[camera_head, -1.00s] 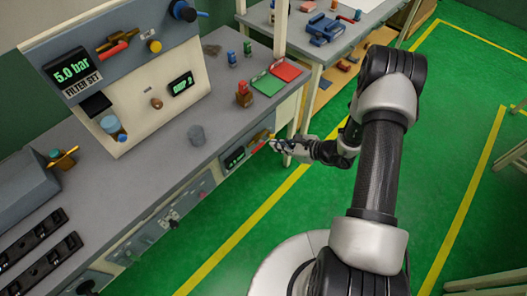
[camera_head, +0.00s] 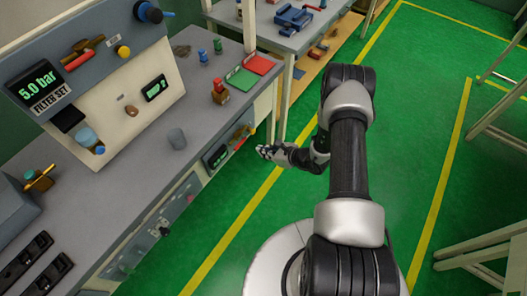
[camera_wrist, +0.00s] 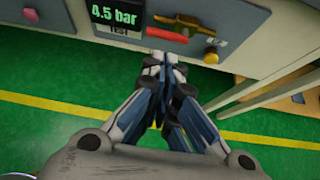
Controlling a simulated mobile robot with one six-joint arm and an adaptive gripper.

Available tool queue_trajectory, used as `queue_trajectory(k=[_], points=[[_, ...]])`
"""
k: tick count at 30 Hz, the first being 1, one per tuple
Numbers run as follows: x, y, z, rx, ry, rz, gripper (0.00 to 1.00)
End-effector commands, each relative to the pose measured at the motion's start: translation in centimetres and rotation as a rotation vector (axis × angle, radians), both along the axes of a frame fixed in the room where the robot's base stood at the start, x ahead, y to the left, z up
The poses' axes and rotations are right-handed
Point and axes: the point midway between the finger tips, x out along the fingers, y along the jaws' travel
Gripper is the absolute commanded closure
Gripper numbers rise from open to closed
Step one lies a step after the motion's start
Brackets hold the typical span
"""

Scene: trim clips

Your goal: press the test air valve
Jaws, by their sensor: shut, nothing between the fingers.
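The test station on the bench front has a dark display (camera_wrist: 115,14) reading "4.5 bar TEST" in the wrist view. To its right are a red handle (camera_wrist: 166,35), a brass lever (camera_wrist: 190,21) and an orange-yellow knob (camera_wrist: 210,56). Which of these is the test air valve is not labelled. In the head view the red handle (camera_head: 239,144) shows beside the small display (camera_head: 217,157). My gripper (camera_wrist: 165,62) is shut and empty. Its tips appear just below the red handle in the wrist view. In the head view my gripper (camera_head: 262,151) appears apart from the panel.
The filter station display (camera_head: 40,86) reads "5.0 bar FILTER SET" above the grey bench. A post (camera_head: 274,112) rises near my gripper.

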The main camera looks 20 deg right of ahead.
Motion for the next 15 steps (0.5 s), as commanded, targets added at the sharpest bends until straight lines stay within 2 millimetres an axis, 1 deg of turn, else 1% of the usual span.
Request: queue_trajectory(k=[1, 6, 9, 15], points=[[0.8, 0.7, -0.8, -0.001, 0.000, 0.004, 1.00], [3.2, 2.6, -3.0, 0.000, -0.001, 0.005, 1.00], [4.6, 3.5, -4.0, -0.001, -0.002, 0.005, 1.00], [6.6, 4.8, -5.6, 0.000, -0.001, 0.002, 1.00]])
